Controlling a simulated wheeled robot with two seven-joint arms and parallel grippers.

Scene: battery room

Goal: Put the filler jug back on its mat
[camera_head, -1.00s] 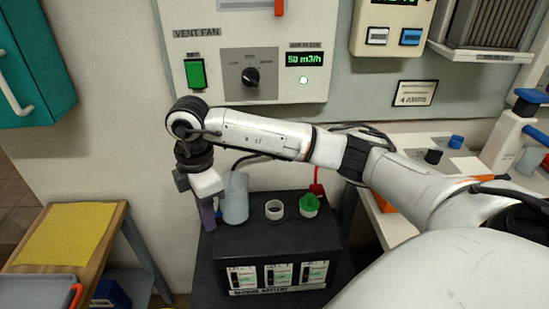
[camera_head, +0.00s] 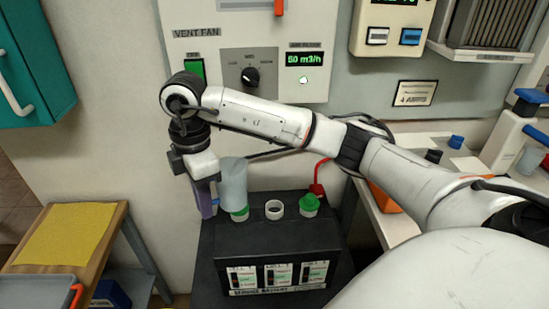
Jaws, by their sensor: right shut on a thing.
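The filler jug (camera_head: 233,180), pale blue and translucent, is held in the air just above the left end of the black battery (camera_head: 285,240). My right gripper (camera_head: 206,187) comes down from above on the jug's left side. It is shut on the jug, at what looks like its purple handle (camera_head: 206,203); the fingertips are hard to make out. The yellow mat (camera_head: 68,235), flat and bare, lies on the wooden bench at the left, well apart from the jug. My left gripper is not in view.
The battery top has a green-ringed opening (camera_head: 240,214) below the jug, a white open one (camera_head: 274,209) and a green cap (camera_head: 309,203). A red terminal lead (camera_head: 318,180) rises behind. The vent fan panel (camera_head: 250,60) is close behind my arm. A grey tray (camera_head: 38,292) sits before the mat.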

